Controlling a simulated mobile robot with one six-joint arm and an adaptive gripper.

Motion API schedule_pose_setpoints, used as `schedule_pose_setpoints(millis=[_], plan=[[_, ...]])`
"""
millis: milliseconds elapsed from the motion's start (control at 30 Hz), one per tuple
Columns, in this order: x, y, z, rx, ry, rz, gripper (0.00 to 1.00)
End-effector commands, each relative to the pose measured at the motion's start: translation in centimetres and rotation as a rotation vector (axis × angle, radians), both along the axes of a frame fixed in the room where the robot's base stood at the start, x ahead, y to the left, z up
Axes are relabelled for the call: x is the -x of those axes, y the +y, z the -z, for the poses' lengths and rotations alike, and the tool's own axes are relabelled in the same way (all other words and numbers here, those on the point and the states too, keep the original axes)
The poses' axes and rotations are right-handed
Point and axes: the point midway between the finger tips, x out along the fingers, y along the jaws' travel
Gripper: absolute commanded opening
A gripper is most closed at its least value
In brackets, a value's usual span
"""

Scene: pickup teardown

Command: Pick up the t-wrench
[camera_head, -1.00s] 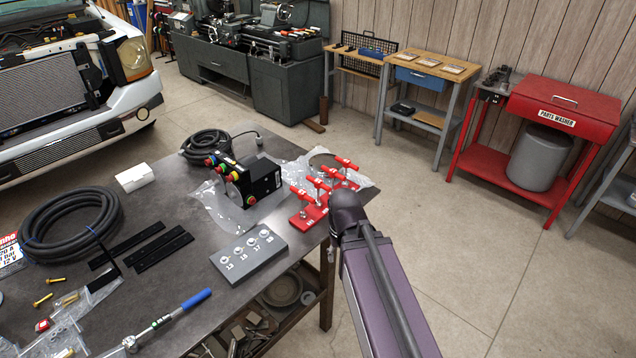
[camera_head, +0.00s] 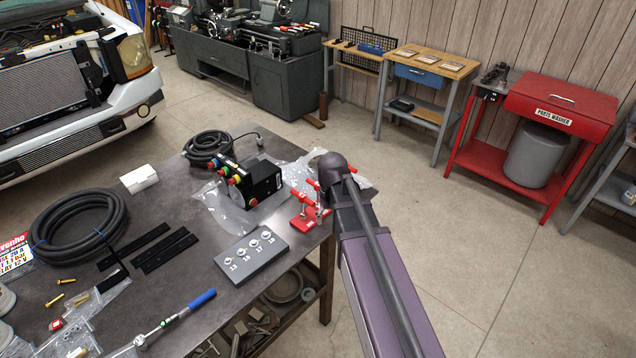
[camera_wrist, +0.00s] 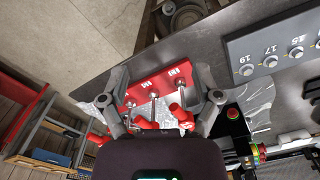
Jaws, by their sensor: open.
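Red-handled t-wrenches stand upright in a red rack. In the head view one t-wrench (camera_head: 303,196) and part of the rack (camera_head: 302,223) show at the table's right edge, partly hidden by my arm. In the wrist view the rack (camera_wrist: 165,80) lies between the fingers of my open gripper (camera_wrist: 161,78). A t-wrench (camera_wrist: 181,116) with a red handle stands near the right finger, and others stand to its left. No wrench is visibly gripped. The fingers are hidden in the head view.
A grey socket block (camera_head: 250,254) sits left of the rack, and it also shows in the wrist view (camera_wrist: 275,50). A black control box (camera_head: 252,182) with coloured buttons stands behind. Clear plastic film (camera_head: 352,183) lies near the rack. A blue-handled wrench (camera_head: 185,313) lies in front.

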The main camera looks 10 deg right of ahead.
Motion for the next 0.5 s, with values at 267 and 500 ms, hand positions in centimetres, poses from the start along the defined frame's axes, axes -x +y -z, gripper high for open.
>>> schedule_pose_setpoints(millis=[267, 500], plan=[[-11.0, 0.1, -6.5, -0.001, 0.000, -0.132, 0.81], [-16.6, 0.1, -9.4, -0.001, 0.000, -0.213, 0.81]])
